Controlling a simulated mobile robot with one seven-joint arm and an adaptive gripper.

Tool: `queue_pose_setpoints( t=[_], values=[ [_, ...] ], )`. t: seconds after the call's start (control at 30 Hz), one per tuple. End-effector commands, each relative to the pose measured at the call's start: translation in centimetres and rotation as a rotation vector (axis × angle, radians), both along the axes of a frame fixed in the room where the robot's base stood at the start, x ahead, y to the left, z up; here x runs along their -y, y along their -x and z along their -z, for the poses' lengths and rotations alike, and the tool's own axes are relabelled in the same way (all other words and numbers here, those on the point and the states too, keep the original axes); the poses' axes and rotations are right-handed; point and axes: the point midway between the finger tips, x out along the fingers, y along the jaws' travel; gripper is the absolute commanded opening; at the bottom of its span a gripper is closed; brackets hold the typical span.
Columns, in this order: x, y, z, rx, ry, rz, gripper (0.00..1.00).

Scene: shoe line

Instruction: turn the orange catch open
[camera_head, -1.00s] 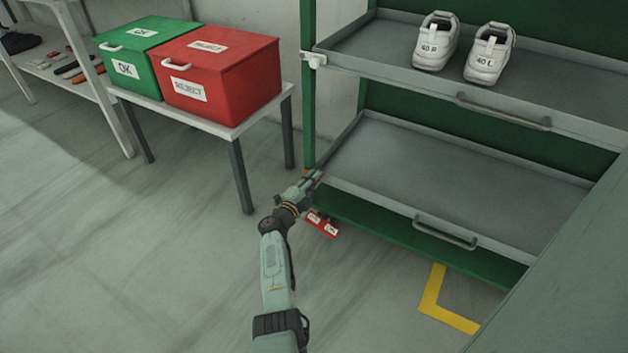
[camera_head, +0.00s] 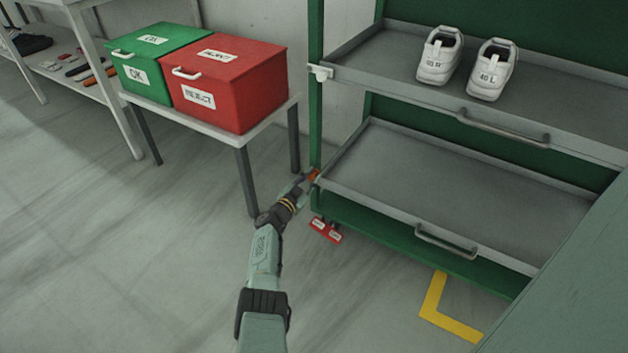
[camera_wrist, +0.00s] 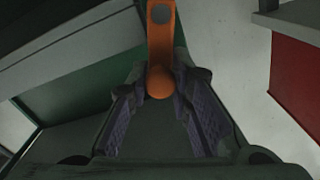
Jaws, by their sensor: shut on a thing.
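The orange catch (camera_head: 314,175) is at the front left corner of the lower tray (camera_head: 450,195), by the rack's green post. My gripper (camera_head: 308,181) is at the catch. In the wrist view the catch (camera_wrist: 161,45) hangs down from the top edge, with a grey round pin near its upper part. Its rounded lower end lies between the tips of my gripper's fingers (camera_wrist: 160,80), which are closed on it. In the head view my gripper partly covers the catch, so its exact angle is hard to tell there.
The upper tray (camera_head: 372,50) holds two white shoes (camera_head: 440,55). A table to the left carries a green box (camera_head: 140,78) and a red box (camera_head: 235,92). The floor (camera_head: 130,260) left of my arm is clear.

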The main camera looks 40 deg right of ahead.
Motion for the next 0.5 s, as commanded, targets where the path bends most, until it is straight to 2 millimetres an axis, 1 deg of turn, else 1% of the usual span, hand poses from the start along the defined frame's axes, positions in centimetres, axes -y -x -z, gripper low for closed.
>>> queue_pose_setpoints(
  t=[0.2, 0.5],
  values=[
    [-0.3, -0.9, -0.3, -0.153, 0.064, -0.003, 0.00],
    [-0.6, -1.6, -0.4, -0.290, 0.122, -0.002, 0.00]
  ],
)
